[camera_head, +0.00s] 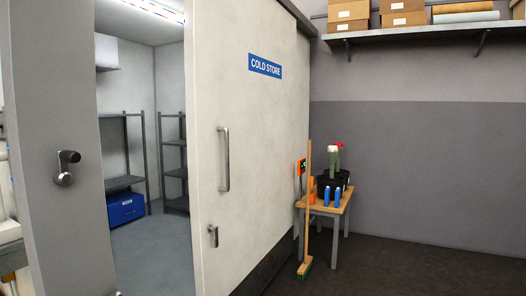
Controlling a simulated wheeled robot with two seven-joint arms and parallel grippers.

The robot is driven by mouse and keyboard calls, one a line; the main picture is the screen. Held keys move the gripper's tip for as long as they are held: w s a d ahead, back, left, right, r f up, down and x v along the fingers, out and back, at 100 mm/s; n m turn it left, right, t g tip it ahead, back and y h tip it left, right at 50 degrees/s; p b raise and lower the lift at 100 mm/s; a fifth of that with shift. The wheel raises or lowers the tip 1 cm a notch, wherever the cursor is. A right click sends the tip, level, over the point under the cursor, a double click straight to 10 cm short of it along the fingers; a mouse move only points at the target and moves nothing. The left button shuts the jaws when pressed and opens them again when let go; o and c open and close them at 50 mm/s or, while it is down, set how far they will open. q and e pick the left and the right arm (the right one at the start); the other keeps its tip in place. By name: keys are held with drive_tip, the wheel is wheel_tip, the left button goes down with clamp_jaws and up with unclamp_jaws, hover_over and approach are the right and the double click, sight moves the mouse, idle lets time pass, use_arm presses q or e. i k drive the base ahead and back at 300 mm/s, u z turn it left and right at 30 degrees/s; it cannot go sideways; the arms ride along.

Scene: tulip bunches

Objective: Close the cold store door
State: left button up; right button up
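The cold store door (262,130) is a large white panel with a blue COLD STORE sign (265,66). It stands partly open, with an open gap at its left side. A vertical metal bar handle (224,159) is near its left edge, and a small metal latch (213,236) is below that. A grey post (52,110) with a dark lever handle (67,168) stands left of the gap. I cannot make out either gripper in the head view.
Through the gap I see grey shelving (124,150) and a blue crate (125,208). Right of the door, a broom (308,210) leans by a small wooden table (338,203) holding a black container and blue bottles. A wall shelf (430,31) carries boxes. The floor at right is clear.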

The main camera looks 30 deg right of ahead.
sight(240, 56)
drive_tip(key=z, duration=0.4)
drive_tip(key=i, duration=0.6)
drive_tip(key=z, duration=1.7)
drive_tip(key=i, duration=2.3)
drive_tip(key=z, duration=0.3)
drive_tip(key=i, duration=2.55)
drive_tip(key=u, duration=0.7)
